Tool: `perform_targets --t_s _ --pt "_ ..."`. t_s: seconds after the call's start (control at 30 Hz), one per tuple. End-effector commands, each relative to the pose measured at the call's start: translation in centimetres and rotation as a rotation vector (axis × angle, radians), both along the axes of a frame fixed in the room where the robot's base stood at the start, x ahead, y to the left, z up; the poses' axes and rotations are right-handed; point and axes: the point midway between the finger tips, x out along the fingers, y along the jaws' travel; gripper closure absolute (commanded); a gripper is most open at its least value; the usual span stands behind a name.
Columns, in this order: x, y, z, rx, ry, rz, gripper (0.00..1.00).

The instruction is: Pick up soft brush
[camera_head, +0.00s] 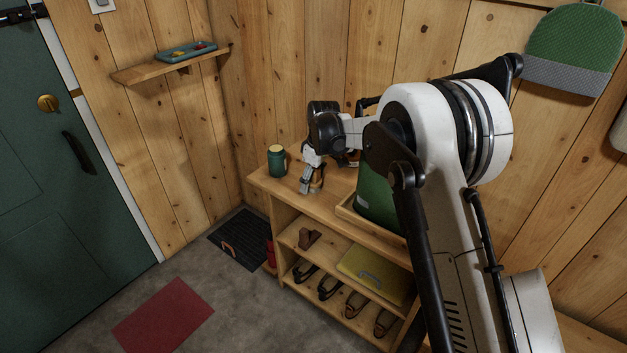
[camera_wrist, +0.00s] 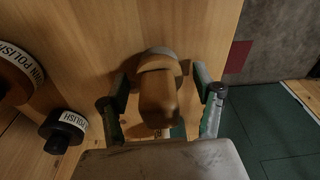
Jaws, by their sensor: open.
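The soft brush (camera_wrist: 160,95), with a rounded brown wooden handle and a grey end, stands on the pine top in the wrist view. My gripper (camera_wrist: 163,90) is open, with one finger on each side of the brush and a visible gap at both sides. In the head view my gripper (camera_head: 311,182) points down at the front left of the shelf unit's top. Only a small brown patch shows beside the fingers there, and the rest of the brush is hidden. The lower part of the brush is hidden in the wrist view.
A green jar (camera_head: 277,160) stands left of my gripper on the shelf unit (camera_head: 330,208). A brown polish container (camera_wrist: 18,75) and a black polish container (camera_wrist: 64,130) are left of the brush. Shoes fill the lower shelf.

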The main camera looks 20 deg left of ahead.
Motion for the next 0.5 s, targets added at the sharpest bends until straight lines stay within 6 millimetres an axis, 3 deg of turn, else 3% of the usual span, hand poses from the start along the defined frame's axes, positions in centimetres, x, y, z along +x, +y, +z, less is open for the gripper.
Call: perform_targets --t_s 0.23,0.5 --pt "0.02 0.03 -0.22 0.000 0.000 0.000 0.37" --pt "0.02 0.01 -0.20 0.000 0.000 0.000 0.73"
